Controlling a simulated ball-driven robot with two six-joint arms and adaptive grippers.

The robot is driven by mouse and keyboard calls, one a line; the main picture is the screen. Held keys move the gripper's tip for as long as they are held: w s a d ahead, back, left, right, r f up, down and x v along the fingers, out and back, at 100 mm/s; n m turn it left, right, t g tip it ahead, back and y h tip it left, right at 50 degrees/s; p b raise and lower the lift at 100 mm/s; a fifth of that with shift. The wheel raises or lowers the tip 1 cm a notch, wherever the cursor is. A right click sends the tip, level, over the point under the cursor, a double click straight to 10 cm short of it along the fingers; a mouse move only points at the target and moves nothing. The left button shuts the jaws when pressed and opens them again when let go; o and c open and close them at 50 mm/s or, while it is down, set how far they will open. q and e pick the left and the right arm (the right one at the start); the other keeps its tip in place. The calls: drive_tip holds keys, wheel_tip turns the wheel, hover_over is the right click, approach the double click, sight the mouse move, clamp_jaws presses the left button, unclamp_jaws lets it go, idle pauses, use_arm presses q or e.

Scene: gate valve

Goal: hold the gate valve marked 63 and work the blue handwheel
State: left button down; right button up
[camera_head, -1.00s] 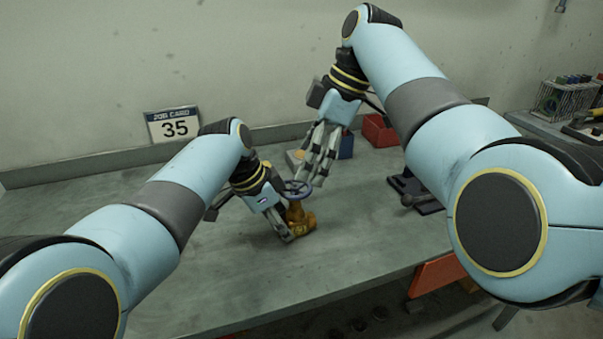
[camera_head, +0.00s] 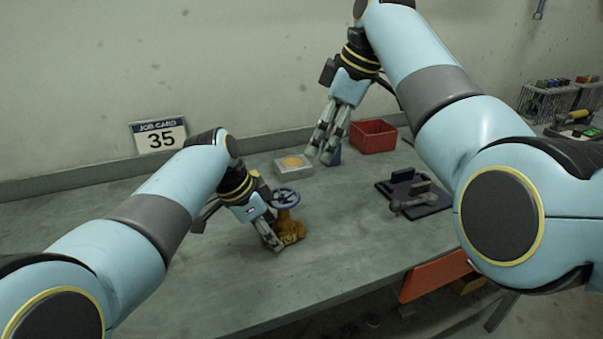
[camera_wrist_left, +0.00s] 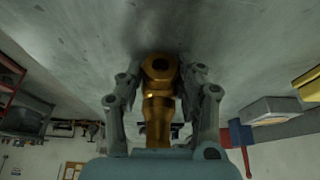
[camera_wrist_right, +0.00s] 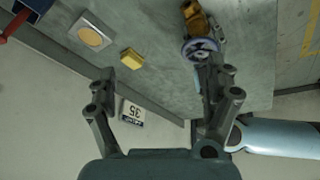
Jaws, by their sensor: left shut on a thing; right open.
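The brass gate valve (camera_head: 290,228) stands upright on the bench, its blue handwheel (camera_head: 285,197) on top. No 63 is readable on it. My left gripper (camera_head: 272,243) is shut on the valve body from the left; the left wrist view shows the brass body (camera_wrist_left: 160,90) between both fingers. My right gripper (camera_head: 322,156) is open and empty, up and to the right of the handwheel and apart from it. In the right wrist view the handwheel (camera_wrist_right: 197,48) lies beyond the right-hand finger, partly covered by it, and the valve body (camera_wrist_right: 196,17) is behind it.
A grey plate with a round tan disc (camera_head: 293,163) and a red bin (camera_head: 373,136) stand at the back. A black fixture (camera_head: 413,192) lies to the right. A yellow block (camera_wrist_right: 131,57) lies near the plate. A job card (camera_head: 158,137) reads 35. The front bench is clear.

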drive_tip(key=w+d+m+t+h, duration=0.3)
drive_tip(key=w+d+m+t, duration=0.2)
drive_tip(key=w+d+t, duration=0.3)
drive_tip(key=w+d+m+t+h, duration=0.3)
drive_tip(key=w+d+m+t, duration=0.25)
drive_tip(key=d, duration=0.45)
drive_tip(key=n+g+y, duration=0.9)
drive_tip(key=y, duration=1)
approach(295, 198)
drive_tip(key=x, duration=1)
drive_tip(key=shift+f, duration=0.1)
